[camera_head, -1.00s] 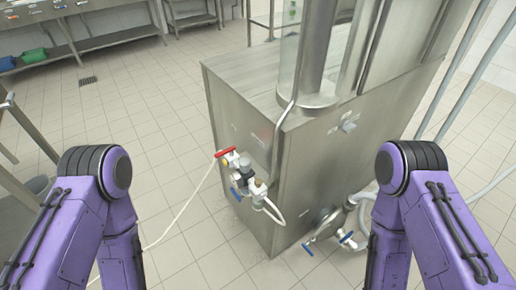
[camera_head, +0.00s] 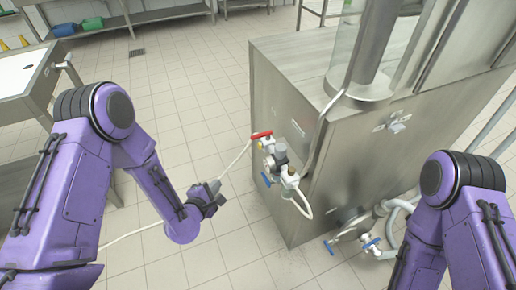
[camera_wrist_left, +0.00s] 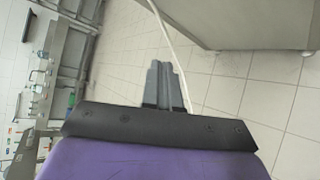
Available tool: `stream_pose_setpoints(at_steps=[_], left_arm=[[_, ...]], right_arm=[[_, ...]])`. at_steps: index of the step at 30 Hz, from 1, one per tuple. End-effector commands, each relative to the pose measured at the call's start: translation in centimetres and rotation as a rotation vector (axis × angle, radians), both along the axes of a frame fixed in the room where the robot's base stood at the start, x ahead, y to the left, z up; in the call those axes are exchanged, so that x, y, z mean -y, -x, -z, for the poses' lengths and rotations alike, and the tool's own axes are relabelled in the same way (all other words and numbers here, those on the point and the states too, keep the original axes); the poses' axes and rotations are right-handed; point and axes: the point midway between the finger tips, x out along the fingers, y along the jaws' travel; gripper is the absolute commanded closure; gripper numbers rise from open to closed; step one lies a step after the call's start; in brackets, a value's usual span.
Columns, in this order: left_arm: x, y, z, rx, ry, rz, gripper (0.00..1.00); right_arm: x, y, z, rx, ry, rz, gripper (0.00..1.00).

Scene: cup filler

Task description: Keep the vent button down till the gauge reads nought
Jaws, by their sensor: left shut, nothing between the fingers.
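A valve group (camera_head: 278,158) sticks out from the near left corner of the steel machine (camera_head: 330,180). It has a red lever (camera_head: 261,135), a small yellow part, a dark round part (camera_head: 279,151) and a blue handle (camera_head: 266,180). I cannot tell which part is the vent button or the gauge, and no reading is legible. My left gripper (camera_head: 217,190) is shut and empty, left of the valve group and apart from it. In the left wrist view its two grey fingers (camera_wrist_left: 163,80) are together. My right gripper is out of view; only part of that arm shows.
A white hose (camera_head: 233,162) runs from the valve group down past my left gripper to the floor. Lower valves with blue handles (camera_head: 371,242) and pale hoses stand at the machine's foot. A steel table (camera_head: 30,95) is at the left. The tiled floor between is clear.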

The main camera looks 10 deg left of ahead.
Motion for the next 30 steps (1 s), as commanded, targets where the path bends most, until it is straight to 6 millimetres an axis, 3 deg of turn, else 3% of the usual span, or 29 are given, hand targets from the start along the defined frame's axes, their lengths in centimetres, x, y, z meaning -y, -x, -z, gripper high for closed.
stream_pose_setpoints(at_steps=[1,3,8,20,30], left_arm=[[0.3,-1.9,-1.6,0.065,0.124,-0.026,1.0],[0.7,-3.7,-3.7,0.13,0.284,-0.047,1.0],[1.1,-5.6,-6.2,0.195,0.471,-0.057,1.0],[1.4,-5.9,-6.3,0.198,0.487,-0.056,1.0],[5.2,-8.3,-6.2,0.196,0.486,-0.054,1.0]], right_arm=[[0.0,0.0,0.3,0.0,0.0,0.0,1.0],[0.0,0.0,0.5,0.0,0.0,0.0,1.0],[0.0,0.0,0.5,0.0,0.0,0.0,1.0],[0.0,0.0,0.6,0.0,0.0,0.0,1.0],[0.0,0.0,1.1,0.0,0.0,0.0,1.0]])
